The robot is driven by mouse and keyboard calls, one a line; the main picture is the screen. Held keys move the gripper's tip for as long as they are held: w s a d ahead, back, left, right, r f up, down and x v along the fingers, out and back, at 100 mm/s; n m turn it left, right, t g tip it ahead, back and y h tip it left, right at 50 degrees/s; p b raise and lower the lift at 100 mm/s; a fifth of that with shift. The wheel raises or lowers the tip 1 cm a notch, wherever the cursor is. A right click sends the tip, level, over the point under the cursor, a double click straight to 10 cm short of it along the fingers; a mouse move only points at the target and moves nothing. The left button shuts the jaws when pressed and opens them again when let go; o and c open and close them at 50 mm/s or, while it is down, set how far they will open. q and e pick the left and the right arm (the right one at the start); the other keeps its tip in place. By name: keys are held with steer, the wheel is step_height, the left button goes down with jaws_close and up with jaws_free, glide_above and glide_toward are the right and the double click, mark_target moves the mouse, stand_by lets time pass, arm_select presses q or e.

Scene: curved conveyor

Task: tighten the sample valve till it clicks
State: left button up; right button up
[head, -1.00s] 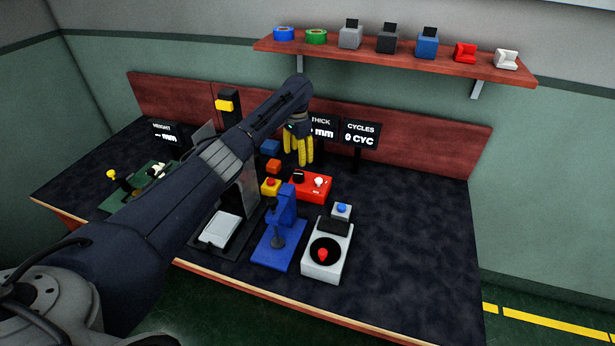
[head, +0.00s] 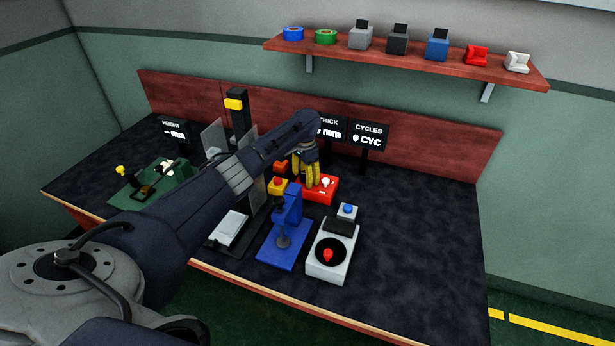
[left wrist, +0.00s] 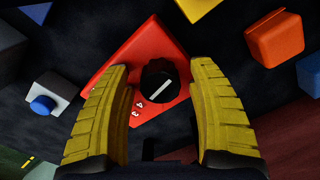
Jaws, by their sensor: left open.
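A red box (head: 331,193) lies on the bench in the head view. The left wrist view shows its red top (left wrist: 135,52) with a black ridged knob (left wrist: 160,82), a white pointer line and printed digits. No label names a sample valve; this knob is the likeliest match. My left gripper (head: 314,180) is open, its yellow fingers over the box and hiding the knob in the head view. In the left wrist view the fingers (left wrist: 160,70) stand on either side of the knob, with gaps and nothing held. Contact cannot be told. My right gripper is not in view.
A blue press (head: 285,235) and a grey unit with a red knob (head: 329,257) stand in front. A yellow box with a red button (head: 277,187) and an orange block (head: 281,167) are close to the left. The bench's right side is clear.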

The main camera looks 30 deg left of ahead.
arm_select(q)
jaws_close()
stand_by(0.4)
steer(key=m, duration=0.4)
stand_by(0.5)
jaws_free()
